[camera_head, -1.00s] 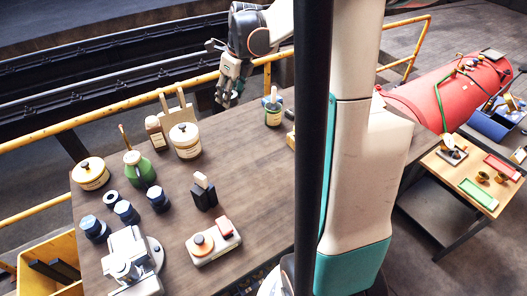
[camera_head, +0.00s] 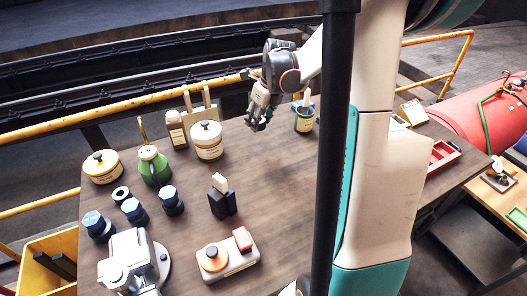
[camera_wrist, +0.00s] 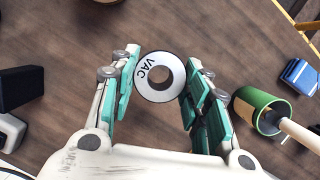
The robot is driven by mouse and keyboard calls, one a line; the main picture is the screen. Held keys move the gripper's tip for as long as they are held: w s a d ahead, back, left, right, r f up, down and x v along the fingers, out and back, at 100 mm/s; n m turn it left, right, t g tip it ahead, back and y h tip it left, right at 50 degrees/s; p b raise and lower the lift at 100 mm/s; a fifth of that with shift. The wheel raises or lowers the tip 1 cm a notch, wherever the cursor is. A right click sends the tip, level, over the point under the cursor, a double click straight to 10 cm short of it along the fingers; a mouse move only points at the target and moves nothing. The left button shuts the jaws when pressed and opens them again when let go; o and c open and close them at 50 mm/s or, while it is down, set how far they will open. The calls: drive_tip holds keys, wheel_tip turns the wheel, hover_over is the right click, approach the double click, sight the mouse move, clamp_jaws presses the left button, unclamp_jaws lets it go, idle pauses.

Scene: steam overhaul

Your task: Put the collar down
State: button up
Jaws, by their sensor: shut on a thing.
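The collar (camera_wrist: 142,88), a white ring with a dark centre hole and the letters "VAC" on its face, sits between my fingertips in the wrist view. My gripper (camera_wrist: 163,72) is shut on it from both sides. In the head view my gripper (camera_head: 258,122) points down at the far part of the wooden table (camera_head: 285,165), left of a green tin with a brush (camera_head: 304,121). The collar cannot be made out there. Its height above the table is hard to tell.
A cream jar (camera_head: 208,143) stands left of my gripper. A green bottle (camera_head: 154,168), several dark blue-topped pieces (camera_head: 171,203), a small ring (camera_head: 121,195) and a black block (camera_head: 222,203) stand nearer. The table's middle is clear. A yellow rail (camera_head: 150,105) runs behind.

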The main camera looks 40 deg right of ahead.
sight(257, 153)
wheel_tip(257, 153, down, 12)
drive_tip(key=b, duration=0.3)
drive_tip(key=shift+f+b, duration=0.2)
drive_tip(key=shift+b, duration=0.1)
drive_tip(key=shift+f, duration=0.2)
drive_tip(key=o, duration=1.4)
drive_tip(key=shift+o, duration=0.2)
drive_tip(key=p+v, duration=0.4)
drive_tip(key=v, duration=0.8)
drive_tip(key=shift+r, duration=0.2)
